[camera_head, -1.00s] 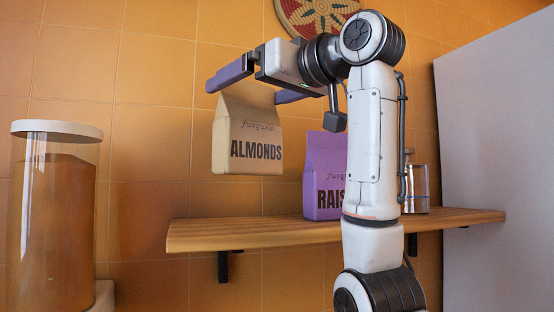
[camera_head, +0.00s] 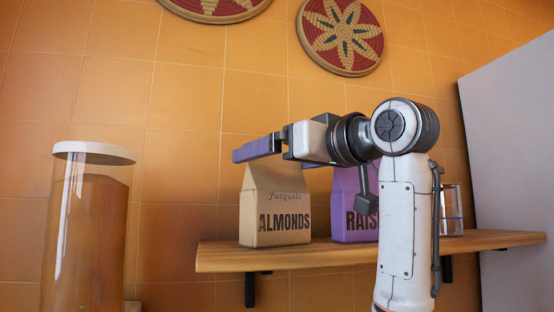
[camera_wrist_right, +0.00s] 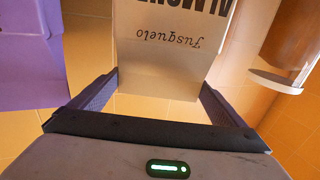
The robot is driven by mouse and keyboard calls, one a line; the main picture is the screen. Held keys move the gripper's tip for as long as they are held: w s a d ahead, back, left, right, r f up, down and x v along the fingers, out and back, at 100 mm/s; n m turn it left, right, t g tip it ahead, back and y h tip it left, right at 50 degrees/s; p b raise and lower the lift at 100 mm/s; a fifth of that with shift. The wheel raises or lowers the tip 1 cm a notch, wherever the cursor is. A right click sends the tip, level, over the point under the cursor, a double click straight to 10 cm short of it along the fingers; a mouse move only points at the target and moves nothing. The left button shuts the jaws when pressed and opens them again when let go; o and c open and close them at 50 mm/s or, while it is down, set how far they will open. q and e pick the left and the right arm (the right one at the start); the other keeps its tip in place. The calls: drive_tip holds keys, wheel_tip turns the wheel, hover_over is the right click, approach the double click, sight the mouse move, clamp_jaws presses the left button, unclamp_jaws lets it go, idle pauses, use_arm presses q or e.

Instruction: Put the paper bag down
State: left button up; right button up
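The beige paper bag marked ALMONDS (camera_head: 275,205) is upright at the left part of the wooden shelf (camera_head: 225,257), its bottom at the shelf top. My right gripper (camera_head: 262,150) is at the bag's top, and its near finger covers the upper edge. My left gripper is out of view.
A purple RAISINS bag (camera_head: 352,205) stands close to the right, partly behind my right arm. A glass jar (camera_head: 452,210) is farther right. A large lidded container (camera_head: 90,230) stands at the left. Woven discs (camera_head: 342,35) hang on the wall.

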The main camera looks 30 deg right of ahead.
drive_tip(key=shift+o, duration=0.3)
drive_tip(key=shift+r, duration=0.2)
drive_tip(key=s+d+b, duration=0.1)
drive_tip(key=s, duration=1.1)
drive_tip(key=shift+d+b, duration=0.3)
drive_tip(key=shift+b, duration=0.1)
